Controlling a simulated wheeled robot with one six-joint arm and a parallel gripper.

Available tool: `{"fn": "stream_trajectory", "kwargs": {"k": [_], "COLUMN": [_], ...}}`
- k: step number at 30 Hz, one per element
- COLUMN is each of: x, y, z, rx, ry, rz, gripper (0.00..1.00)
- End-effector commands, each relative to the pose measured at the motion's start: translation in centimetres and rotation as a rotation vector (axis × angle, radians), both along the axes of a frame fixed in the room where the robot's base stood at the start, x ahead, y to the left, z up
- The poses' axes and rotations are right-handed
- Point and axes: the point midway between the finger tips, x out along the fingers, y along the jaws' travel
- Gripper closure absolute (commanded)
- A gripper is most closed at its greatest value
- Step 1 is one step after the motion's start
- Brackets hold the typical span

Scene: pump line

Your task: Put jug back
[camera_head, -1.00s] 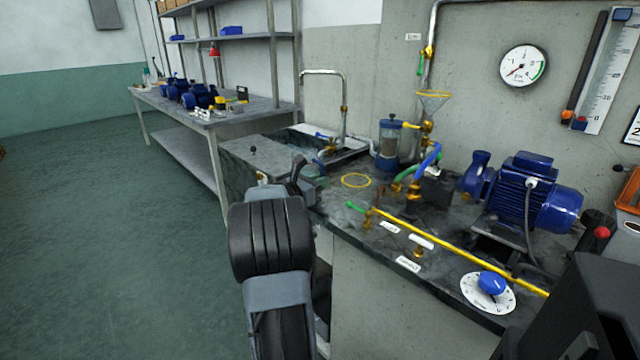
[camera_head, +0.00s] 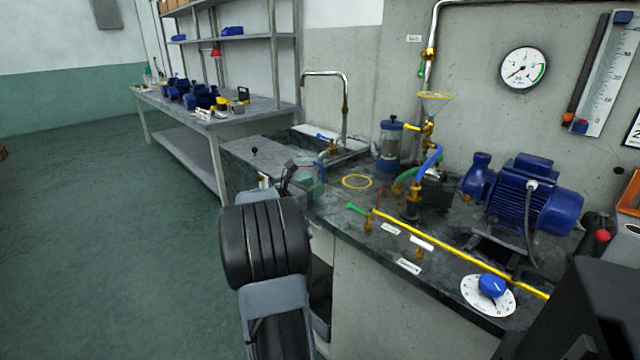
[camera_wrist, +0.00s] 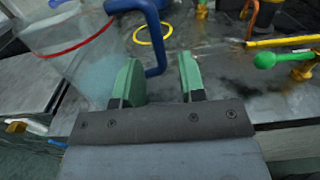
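The clear jug (camera_wrist: 72,62) with a red line and a blue handle (camera_wrist: 154,45) fills the upper left of the wrist view. It looks tilted there. My gripper (camera_wrist: 160,78) has its two green fingers apart. The handle shows at the gap, nearer the left finger, with clear space before the right finger. In the head view the jug (camera_head: 312,178) is faint, by the sink, partly behind my gripper (camera_head: 288,172). Its base is hard to see. A yellow ring (camera_head: 357,188) lies flat on the dark counter, right of the jug.
The sink tap (camera_head: 345,110) stands behind the jug. A yellow pipe (camera_head: 450,249) with a green-handled valve (camera_head: 358,210) runs along the counter front. A blue pump motor (camera_head: 525,200) is farther right.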

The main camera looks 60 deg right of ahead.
Motion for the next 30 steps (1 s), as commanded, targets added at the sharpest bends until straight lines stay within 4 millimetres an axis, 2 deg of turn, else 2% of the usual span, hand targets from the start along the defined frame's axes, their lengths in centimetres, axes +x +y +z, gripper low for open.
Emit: {"fn": "stream_trajectory", "kwargs": {"k": [1,6,12,22,25,28,30], "x": [0.5,1.5,2.4,2.8,2.7,2.5,2.3], "y": [1.1,4.2,6.9,8.4,9.4,12.3,15.5], "z": [0.2,0.2,0.1,0.0,-0.3,-1.3,-2.5], "rx": [0.001,0.000,0.000,0.002,0.031,0.116,0.212], "ry": [0.001,0.001,0.000,-0.005,-0.061,-0.222,-0.396], "rz": [0.004,0.003,0.001,-0.001,-0.003,-0.015,-0.036], "gripper": [0.63,0.63,0.63,0.63,0.63,0.63,0.63]}}
